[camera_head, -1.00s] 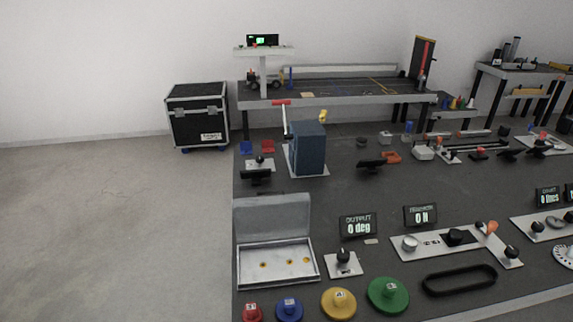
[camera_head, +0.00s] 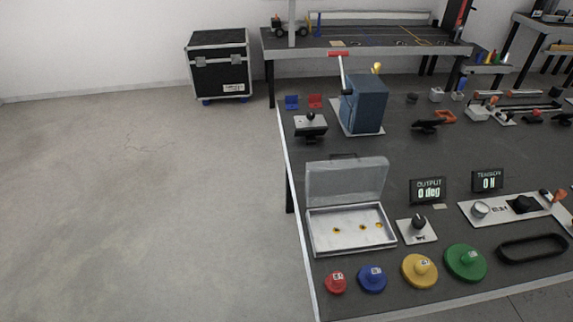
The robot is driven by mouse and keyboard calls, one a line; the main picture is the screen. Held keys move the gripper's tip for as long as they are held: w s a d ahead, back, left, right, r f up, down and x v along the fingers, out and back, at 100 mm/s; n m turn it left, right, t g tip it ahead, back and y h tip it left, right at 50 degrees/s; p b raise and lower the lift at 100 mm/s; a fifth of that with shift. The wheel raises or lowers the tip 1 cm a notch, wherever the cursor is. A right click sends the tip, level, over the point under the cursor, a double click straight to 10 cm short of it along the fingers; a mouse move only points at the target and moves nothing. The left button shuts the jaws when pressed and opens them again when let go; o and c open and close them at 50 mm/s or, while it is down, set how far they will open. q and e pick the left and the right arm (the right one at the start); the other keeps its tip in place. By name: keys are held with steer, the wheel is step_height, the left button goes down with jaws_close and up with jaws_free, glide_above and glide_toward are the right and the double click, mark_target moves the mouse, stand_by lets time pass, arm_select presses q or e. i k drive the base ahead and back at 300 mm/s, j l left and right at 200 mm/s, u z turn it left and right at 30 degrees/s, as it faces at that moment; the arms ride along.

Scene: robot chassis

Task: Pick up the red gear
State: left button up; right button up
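The red gear (camera_head: 336,283) is a small red disc with a raised hub and a white label. It lies on the dark table (camera_head: 390,292) near its front left corner, at the left end of a row of gears. A blue gear (camera_head: 372,279) is just right of it, then a yellow gear (camera_head: 419,271) and a larger green gear (camera_head: 465,263). Neither of my grippers shows in the head view.
An open clear-lidded case (camera_head: 350,240) with yellow pegs stands behind the gears. A knob plate (camera_head: 417,230) and an output display (camera_head: 427,190) are to its right. A black belt loop (camera_head: 532,247) lies right of the green gear. The floor at left is clear.

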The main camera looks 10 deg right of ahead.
mark_target(335, 284)
steer(key=i+j+u, duration=0.4)
steer(key=i+j, duration=0.15)
steer(key=i, duration=0.3)
steer(key=i+j+u, duration=0.2)
steer(key=i, duration=0.2)
steer(key=i+z, duration=0.35)
steer(key=z, duration=0.15)
steer(key=i+j+z, duration=0.1)
steer(key=i+z, duration=0.35)
steer(key=i+j+z, duration=0.2)
steer(key=z, duration=0.3)
steer(key=i+z, duration=0.15)
steer(key=z, duration=0.3)
steer(key=i+z, duration=0.1)
steer(key=z, duration=0.4)
steer(key=i+j+z, duration=0.1)
steer(key=z, duration=0.35)
steer(key=i+j+z, duration=0.1)
steer(key=z, duration=0.35)
steer(key=j+z, duration=0.25)
steer(key=z, duration=0.25)
steer(key=i+j+z, duration=0.2)
steer(key=z, duration=0.2)
steer(key=i+j+z, duration=0.15)
steer(key=j+z, duration=0.15)
steer(key=z, duration=0.15)
steer(key=l+z, duration=0.5)
steer(key=l, duration=0.25)
steer(key=l+u, duration=0.1)
